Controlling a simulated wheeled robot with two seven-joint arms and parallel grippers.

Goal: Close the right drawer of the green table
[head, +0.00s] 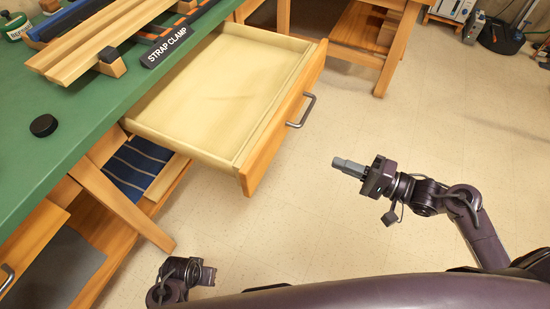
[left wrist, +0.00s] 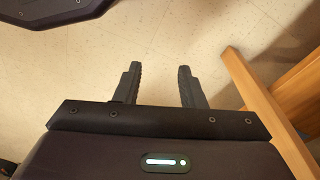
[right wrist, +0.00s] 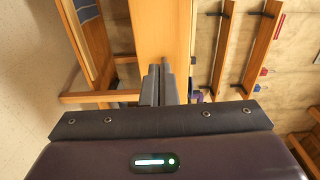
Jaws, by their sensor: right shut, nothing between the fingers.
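The green table (head: 60,150) is at the left in the head view. Its right drawer (head: 222,92) is pulled well out; it is pale inside and empty. The drawer's orange wooden front has a grey bar handle (head: 301,112). My right gripper (head: 347,166) is shut and empty, in front of the drawer and apart from the handle, pointing toward the drawer. In the right wrist view its closed fingers (right wrist: 160,86) point at a wooden panel. My left gripper (left wrist: 159,84) is open and empty over the floor in the left wrist view, beside a wooden beam.
Wooden strips and a strap clamp (head: 168,47) lie on the table top, with a black puck (head: 43,125) near its edge. A striped blue cloth (head: 138,163) lies below. Another bench (head: 370,40) stands behind. Floor (head: 400,120) right of the drawer is clear.

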